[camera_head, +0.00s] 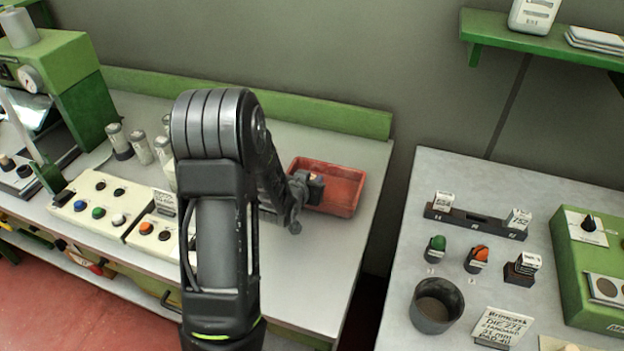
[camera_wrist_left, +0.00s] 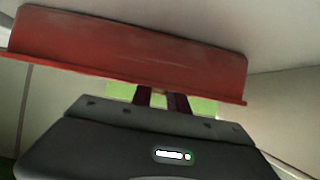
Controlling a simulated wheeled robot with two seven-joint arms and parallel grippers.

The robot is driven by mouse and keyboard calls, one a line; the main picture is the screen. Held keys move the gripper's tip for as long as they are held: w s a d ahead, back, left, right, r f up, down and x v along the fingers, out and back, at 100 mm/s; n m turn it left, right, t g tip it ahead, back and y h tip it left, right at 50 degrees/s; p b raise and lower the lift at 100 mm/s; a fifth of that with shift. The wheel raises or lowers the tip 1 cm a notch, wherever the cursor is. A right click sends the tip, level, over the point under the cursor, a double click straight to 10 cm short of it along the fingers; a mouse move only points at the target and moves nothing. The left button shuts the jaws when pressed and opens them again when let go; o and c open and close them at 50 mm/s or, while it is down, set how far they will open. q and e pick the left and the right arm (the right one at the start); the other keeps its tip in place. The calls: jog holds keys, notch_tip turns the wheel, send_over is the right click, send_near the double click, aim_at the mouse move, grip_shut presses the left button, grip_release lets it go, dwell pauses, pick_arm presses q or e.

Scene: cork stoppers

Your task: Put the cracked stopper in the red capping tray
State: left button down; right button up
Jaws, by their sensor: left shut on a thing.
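The red capping tray (camera_head: 345,199) sits near the right end of the left bench in the head view. In the left wrist view its red wall (camera_wrist_left: 130,42) spans the upper part of the picture, beyond the fingers. My left gripper (camera_head: 316,187) is at the tray, over its left part as the head view shows it. In the left wrist view its dark fingers (camera_wrist_left: 163,98) are close together. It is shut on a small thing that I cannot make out. I cannot identify the cracked stopper in either view. My right gripper is out of view.
A button panel (camera_head: 88,205) and several clear jars (camera_head: 141,149) stand left of my arm. A green press (camera_head: 62,85) is at the far left. A gap separates this bench from the right table (camera_head: 400,245), which holds a dark cup (camera_head: 436,318) and labelled stands.

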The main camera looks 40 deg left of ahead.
pick_arm(q)
jog(key=shift+f, duration=0.2)
jog(key=c, duration=1.3)
grip_release()
jog(key=shift+r, duration=0.1)
jog(key=shift+r, duration=0.2)
jog(key=shift+s, duration=0.2)
jog(key=v, duration=0.8)
jog(key=shift+d+r, duration=0.1)
jog(key=p+v, duration=0.3)
jog(key=p, duration=0.2)
jog(key=shift+r, duration=0.1)
jog(key=shift+s+p, duration=0.15)
jog(key=shift+p, duration=0.25)
jog(key=shift+s+d, duration=0.1)
